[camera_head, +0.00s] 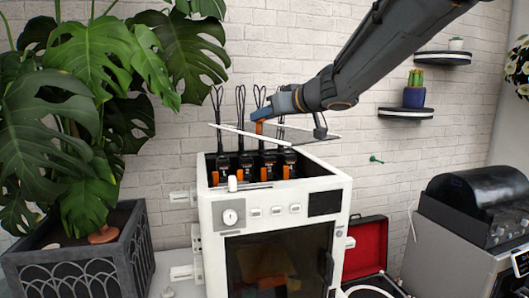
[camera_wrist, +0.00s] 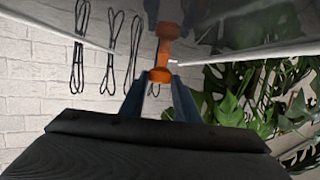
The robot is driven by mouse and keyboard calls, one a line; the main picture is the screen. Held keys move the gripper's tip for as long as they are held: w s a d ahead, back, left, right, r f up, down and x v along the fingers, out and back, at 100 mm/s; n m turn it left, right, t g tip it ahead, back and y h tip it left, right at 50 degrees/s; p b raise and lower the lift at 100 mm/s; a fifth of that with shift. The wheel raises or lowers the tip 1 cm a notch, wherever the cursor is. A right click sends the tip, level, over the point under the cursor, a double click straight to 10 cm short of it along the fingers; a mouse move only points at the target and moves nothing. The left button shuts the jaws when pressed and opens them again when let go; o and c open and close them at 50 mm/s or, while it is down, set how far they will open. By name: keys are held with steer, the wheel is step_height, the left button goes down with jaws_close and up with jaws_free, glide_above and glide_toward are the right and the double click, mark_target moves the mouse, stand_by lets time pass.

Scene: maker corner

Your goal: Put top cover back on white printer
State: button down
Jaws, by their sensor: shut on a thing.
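The white printer (camera_head: 212,258) stands upright with its top open. Several black and orange units (camera_head: 267,164) show inside the opening. The top cover (camera_head: 238,132) is a thin see-through panel with white edges, held above the opening and apart from the printer's rim. My gripper (camera_head: 262,116) is shut on the cover's orange handle (camera_head: 259,128). In the wrist view the handle (camera_wrist: 160,75) sits between the two blue fingers, with the cover (camera_wrist: 235,35) beyond it. Parts of the cover's outline are hard to make out.
Black looped cables (camera_head: 241,118) rise from the printer near the cover. A large potted plant (camera_head: 75,140) stands close on the left. An open red case (camera_head: 366,246) is at the printer's right, with a dark-lidded machine (camera_head: 470,210) further right. Wall shelves (camera_head: 406,113) are behind.

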mark_target(298, 139)
step_height(298, 139, down, 9)
steer(key=b, duration=0.1)
stand_by(0.3)
steer(key=shift+f, duration=0.6)
steer(key=c, duration=1.3)
jaws_free()
steer(key=shift+c, duration=0.2)
steer(key=v, duration=0.8)
steer(key=r+v, duration=0.1)
steer(key=v, duration=0.3)
steer(key=shift+r+b, duration=0.1)
steer(key=shift+b, duration=0.2)
